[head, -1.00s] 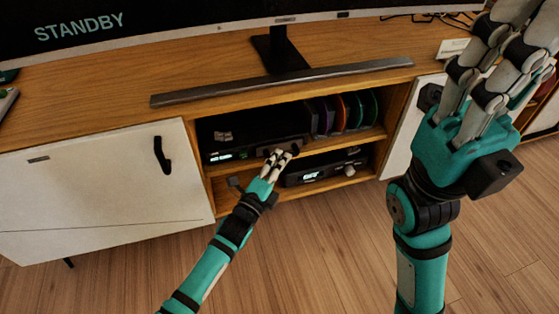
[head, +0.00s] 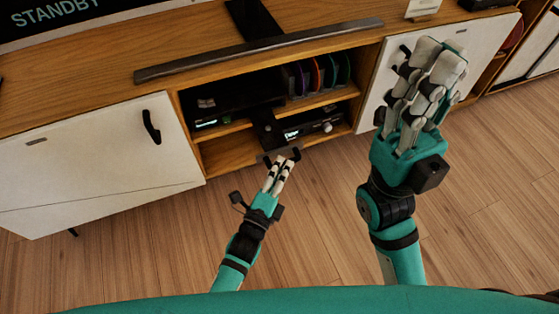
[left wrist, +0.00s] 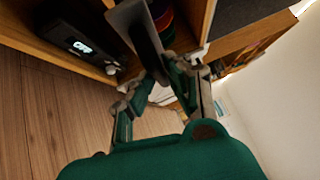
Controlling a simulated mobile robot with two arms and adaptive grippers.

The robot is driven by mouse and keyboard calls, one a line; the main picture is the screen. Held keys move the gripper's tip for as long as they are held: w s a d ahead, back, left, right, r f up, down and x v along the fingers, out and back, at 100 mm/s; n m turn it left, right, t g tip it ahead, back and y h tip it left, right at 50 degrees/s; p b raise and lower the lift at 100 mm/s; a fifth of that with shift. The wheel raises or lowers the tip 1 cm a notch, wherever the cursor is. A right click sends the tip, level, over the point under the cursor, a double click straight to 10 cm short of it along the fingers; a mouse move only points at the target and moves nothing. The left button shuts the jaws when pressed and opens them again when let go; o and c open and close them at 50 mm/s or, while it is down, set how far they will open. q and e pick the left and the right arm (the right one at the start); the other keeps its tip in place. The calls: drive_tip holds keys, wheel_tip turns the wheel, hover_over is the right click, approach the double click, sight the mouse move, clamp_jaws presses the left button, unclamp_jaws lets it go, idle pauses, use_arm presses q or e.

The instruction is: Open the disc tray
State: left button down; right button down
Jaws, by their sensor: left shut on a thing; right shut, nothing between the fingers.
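The black disc player (head: 215,100) sits on the upper shelf of the open bay in the media cabinet. Its dark disc tray (head: 264,130) sticks out of the player's front toward me, past the shelf edge. My left gripper (head: 283,165) is shut on the front edge of the disc tray. In the left wrist view the dark tray (left wrist: 136,28) reaches in between my fingers (left wrist: 165,85). Whether a disc lies in the tray I cannot tell. My right gripper (head: 438,62) is shut and empty, raised in front of the right white cabinet door.
A second black device (head: 308,122) with a lit display and knob sits on the lower shelf, below the tray. Several coloured disc cases (head: 318,75) stand right of the player. A white door (head: 95,150) flanks the bay on the left. The wooden floor in front is clear.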

use_arm(q)
drive_tip(key=c, duration=1.6)
unclamp_jaws()
drive_tip(key=shift+o, duration=0.2)
drive_tip(key=v, duration=1.2)
